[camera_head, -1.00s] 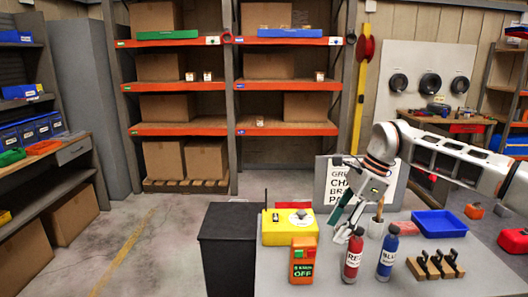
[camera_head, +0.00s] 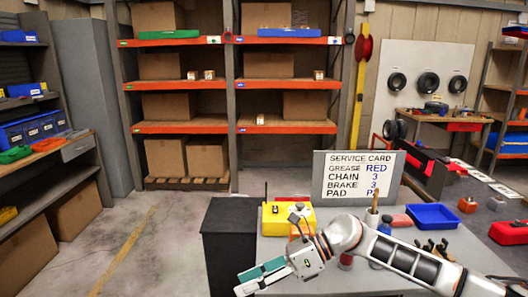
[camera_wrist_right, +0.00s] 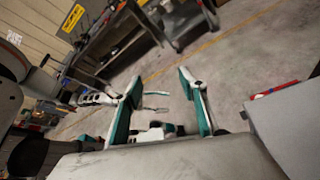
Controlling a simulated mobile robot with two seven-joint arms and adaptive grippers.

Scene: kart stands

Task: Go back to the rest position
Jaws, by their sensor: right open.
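My right gripper (camera_head: 242,282) is open and empty, low in the head view, with its two teal fingers pointing left. It hangs in front of the grey table, near its front left. In the right wrist view the same gripper (camera_wrist_right: 160,80) shows its fingers apart with nothing between them and the floor beyond. My right forearm crosses in front of the table. My left gripper does not show in the head view.
A yellow box (camera_head: 278,218), a blue tray (camera_head: 432,216) and a wooden tool holder (camera_head: 440,252) are on the table. A service card board (camera_head: 357,177) stands behind. Floor is free further left.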

